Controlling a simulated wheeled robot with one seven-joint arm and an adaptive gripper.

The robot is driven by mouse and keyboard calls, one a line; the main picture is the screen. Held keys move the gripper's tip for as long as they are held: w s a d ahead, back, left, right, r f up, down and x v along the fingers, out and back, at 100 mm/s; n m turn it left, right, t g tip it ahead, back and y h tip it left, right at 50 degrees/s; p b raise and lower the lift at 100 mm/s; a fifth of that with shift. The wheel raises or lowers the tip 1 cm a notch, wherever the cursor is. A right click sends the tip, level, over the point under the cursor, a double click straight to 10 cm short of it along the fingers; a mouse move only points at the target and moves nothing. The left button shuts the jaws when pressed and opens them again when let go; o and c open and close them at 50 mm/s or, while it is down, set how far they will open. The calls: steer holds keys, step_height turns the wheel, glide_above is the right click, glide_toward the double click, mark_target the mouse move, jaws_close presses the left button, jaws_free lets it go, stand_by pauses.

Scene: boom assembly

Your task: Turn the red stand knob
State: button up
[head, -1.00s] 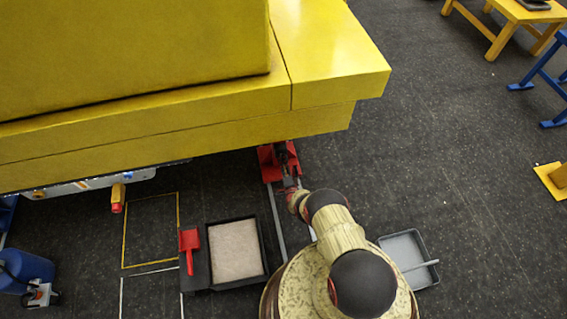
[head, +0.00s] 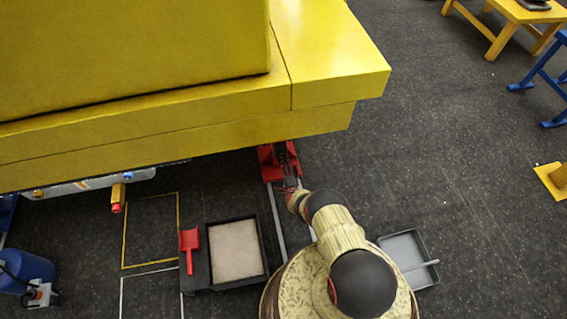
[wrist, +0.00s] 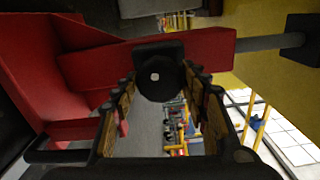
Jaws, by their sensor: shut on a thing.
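The red stand (head: 279,160) is on the floor under the yellow body's edge in the head view. It fills the upper left of the wrist view as red plates and a red bar (wrist: 90,68). Its knob (wrist: 158,79) is a dark round piece with a pale centre dot, at the middle of the wrist view. My gripper (wrist: 162,84) has one ridged finger on each side of the knob and is shut on it. In the head view my gripper (head: 291,187) is small and partly hidden by my arm, and the knob cannot be made out there.
The large yellow body (head: 200,118) overhangs the stand. A black tray with pale filling (head: 236,250) and a red scoop (head: 189,245) lie left of my arm. A grey tray (head: 405,254) lies right. The floor farther right is clear up to a yellow block (head: 553,178).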

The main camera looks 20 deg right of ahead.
steer(key=o, duration=1.2)
steer(key=shift+c, duration=0.2)
steer(key=shift+s, duration=0.1)
steer(key=s+a, duration=0.2)
steer(key=s, duration=0.9)
steer(key=shift+s+a, duration=0.2)
steer(key=shift+s, duration=0.05)
